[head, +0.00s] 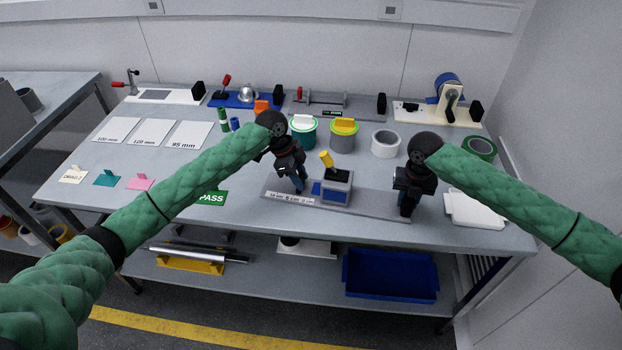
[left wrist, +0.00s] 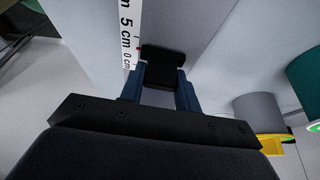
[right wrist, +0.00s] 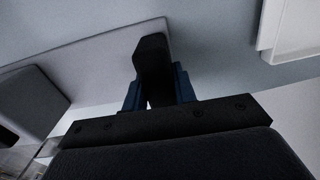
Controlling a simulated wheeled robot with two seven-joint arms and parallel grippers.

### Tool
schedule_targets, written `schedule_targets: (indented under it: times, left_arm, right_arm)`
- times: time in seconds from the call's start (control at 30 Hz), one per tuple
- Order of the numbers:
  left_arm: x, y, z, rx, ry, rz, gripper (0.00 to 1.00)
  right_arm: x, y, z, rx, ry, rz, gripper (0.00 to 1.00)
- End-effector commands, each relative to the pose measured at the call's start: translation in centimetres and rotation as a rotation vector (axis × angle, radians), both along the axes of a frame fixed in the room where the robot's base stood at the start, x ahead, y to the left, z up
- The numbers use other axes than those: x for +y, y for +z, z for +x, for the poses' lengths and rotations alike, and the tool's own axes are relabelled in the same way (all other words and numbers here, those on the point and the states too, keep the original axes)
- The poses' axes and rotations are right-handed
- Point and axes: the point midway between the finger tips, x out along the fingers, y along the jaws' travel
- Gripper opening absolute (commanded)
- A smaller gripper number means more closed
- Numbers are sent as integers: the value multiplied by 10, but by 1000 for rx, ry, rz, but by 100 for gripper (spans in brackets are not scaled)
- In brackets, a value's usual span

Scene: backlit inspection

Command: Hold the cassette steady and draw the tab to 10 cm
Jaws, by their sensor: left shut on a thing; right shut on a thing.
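The cassette (head: 343,178), a grey block with a blue front and a yellow knob on top, stands on a long grey base (head: 370,213) near the table's front edge. A white scale strip (head: 290,198) marked in centimetres runs along the base's left part. My left gripper (head: 299,187) is left of the cassette, shut on a black tab (left wrist: 163,58); in the left wrist view it is beside the scale's 0 cm end. My right gripper (head: 405,210) is right of the cassette, shut on a black upright grip (right wrist: 151,55) at the base's right end. The fingers partly hide both held pieces.
A green PASS card (head: 211,197) lies left of the base. A white tray (head: 474,209) lies to the right. Tape rolls (head: 386,143) and tubs (head: 343,137) stand behind. White sheets (head: 150,132) and coloured tags (head: 106,180) lie at the left.

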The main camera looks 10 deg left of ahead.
Motion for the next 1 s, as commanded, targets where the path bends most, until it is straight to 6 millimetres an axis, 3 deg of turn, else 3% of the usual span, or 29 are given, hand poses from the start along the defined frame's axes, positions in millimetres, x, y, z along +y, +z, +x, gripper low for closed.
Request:
schedule_targets:
  times: [0.1,0.27,0.67,0.7,0.77,1.0]
  left_arm:
    - [31,-1,3,0,4,3,0]
    - [56,-1,6,0,2,2,0]
    - [63,-1,6,-1,1,1,0]
    - [63,-1,6,-1,1,1,40]
    - [63,-1,6,-1,1,1,52]
    - [62,0,6,-1,1,1,55]
  right_arm:
    - [0,-4,-2,5,0,-1,0]
    - [0,-4,-2,4,0,-3,0]
    - [0,-4,-2,5,0,-2,0]
    - [0,-4,-2,4,0,-3,0]
    - [0,-4,-2,4,0,-3,0]
    - [0,-3,-2,4,0,-3,0]
